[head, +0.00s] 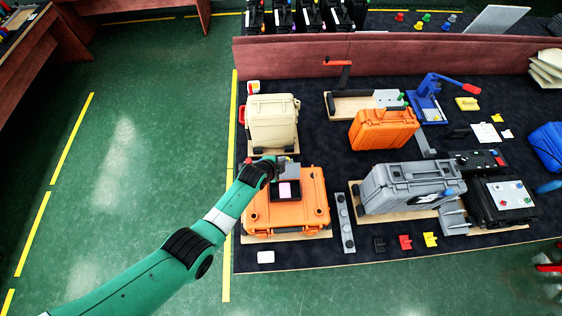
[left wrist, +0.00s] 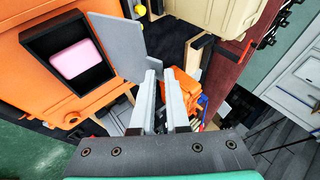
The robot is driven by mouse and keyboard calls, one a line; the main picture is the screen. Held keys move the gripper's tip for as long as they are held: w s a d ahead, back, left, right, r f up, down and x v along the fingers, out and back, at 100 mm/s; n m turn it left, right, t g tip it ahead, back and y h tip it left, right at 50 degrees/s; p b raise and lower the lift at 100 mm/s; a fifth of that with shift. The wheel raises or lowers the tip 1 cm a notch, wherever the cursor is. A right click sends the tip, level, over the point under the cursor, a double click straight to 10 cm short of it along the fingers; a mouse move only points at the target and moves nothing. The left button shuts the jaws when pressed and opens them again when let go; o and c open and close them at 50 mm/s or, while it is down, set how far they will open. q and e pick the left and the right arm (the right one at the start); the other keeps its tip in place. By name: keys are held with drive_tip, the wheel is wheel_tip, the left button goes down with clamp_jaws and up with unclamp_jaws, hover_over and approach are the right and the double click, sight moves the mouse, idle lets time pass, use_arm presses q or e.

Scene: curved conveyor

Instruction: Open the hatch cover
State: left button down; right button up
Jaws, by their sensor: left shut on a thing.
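The hatch cover is a thin grey plate (left wrist: 122,45), standing raised at the edge of a dark recess (left wrist: 42,52) in the top of an orange case (left wrist: 105,13). The recess is uncovered, and a pink block (left wrist: 77,60) lies inside it. In the head view, the orange case (head: 312,213) lies flat at the table's left, with the pink block (head: 285,190) visible in its recess. My left gripper (head: 279,162) is at the recess's far edge, shut on the raised cover. In the left wrist view, its fingers (left wrist: 163,88) meet the cover's edge; the exact contact is partly hidden.
A beige case (head: 272,122) stands just behind the orange one. A grey case (head: 410,187) and a second orange case (head: 383,128) stand to the right. A grey strip (head: 345,222) lies beside the near orange case. The green floor to the left is clear.

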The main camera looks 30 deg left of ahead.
use_arm(q)
drive_tip(key=c, duration=1)
unclamp_jaws()
drive_tip(key=shift+r, duration=0.1)
drive_tip(key=shift+s+r+p, duration=0.15)
drive_tip(key=shift+r+p, duration=0.1)
drive_tip(key=shift+p, duration=0.1)
drive_tip(key=shift+p+v, duration=2.5)
drive_tip(key=shift+v, duration=2.95)
drive_tip(key=shift+s+f, duration=0.1)
drive_tip(key=shift+c, duration=0.3)
